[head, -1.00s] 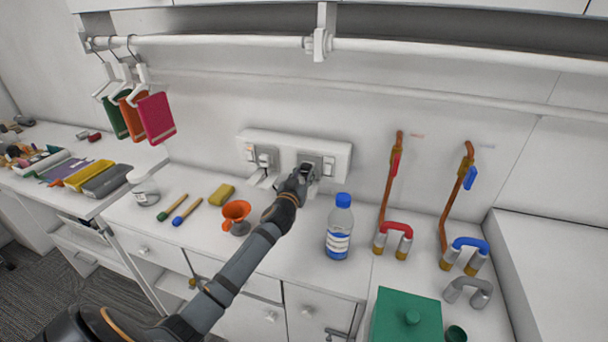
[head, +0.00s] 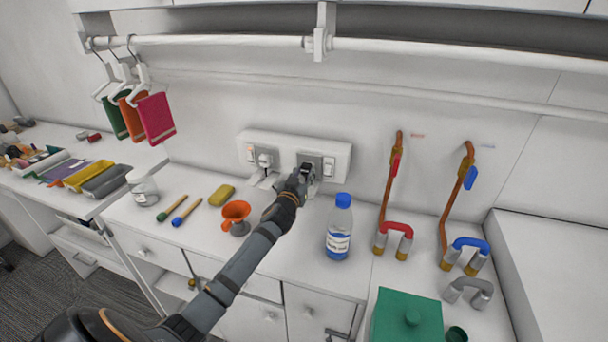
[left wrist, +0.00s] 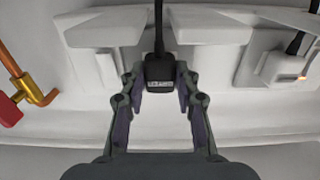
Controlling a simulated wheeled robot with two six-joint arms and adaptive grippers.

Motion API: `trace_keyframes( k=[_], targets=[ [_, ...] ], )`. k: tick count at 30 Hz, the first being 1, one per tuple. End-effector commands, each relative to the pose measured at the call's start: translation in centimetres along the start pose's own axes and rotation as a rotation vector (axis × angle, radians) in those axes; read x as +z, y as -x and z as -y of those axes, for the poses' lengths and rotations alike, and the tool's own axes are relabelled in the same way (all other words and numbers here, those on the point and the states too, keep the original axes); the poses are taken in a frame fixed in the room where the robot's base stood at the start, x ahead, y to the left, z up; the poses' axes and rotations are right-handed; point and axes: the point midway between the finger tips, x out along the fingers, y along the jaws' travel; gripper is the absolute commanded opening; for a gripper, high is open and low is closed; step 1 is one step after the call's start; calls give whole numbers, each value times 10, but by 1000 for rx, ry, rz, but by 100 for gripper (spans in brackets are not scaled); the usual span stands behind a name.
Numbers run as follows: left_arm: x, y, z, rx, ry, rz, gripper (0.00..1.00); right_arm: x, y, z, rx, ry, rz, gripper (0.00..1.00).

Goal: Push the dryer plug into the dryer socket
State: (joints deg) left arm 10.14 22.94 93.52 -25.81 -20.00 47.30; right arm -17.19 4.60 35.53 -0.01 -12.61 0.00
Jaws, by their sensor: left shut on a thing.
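A black plug (left wrist: 160,72) with small white lettering and a dark cord is held between the fingers of my left gripper (left wrist: 160,108). In the head view the left gripper (head: 304,172) is at the right-hand socket (head: 320,164) of the white wall panel (head: 284,143). The gripper covers part of that socket and most of the plug. I cannot tell whether the plug's pins are in the socket or just in front of it. My right gripper is not in view.
The left-hand socket (head: 264,157) has another plug in it. Copper pipes (head: 392,185) rise further right. The counter just below the panel is mostly clear.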

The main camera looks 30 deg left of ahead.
Motion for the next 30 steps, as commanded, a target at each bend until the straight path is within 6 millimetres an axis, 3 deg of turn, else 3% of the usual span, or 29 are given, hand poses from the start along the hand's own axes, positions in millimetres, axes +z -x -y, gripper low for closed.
trace_keyframes(
  k=[11,12,17,26,30],
  targets=[
    [0,-8,0,0,-1,-1,0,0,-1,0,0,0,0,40],
    [0,-8,0,1,-1,-1,35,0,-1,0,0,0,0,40],
    [0,-8,0,0,-1,-1,57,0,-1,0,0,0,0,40],
    [0,-7,0,0,-1,0,58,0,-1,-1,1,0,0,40],
    [1,6,1,0,-3,2,58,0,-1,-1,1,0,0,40]
  ],
)
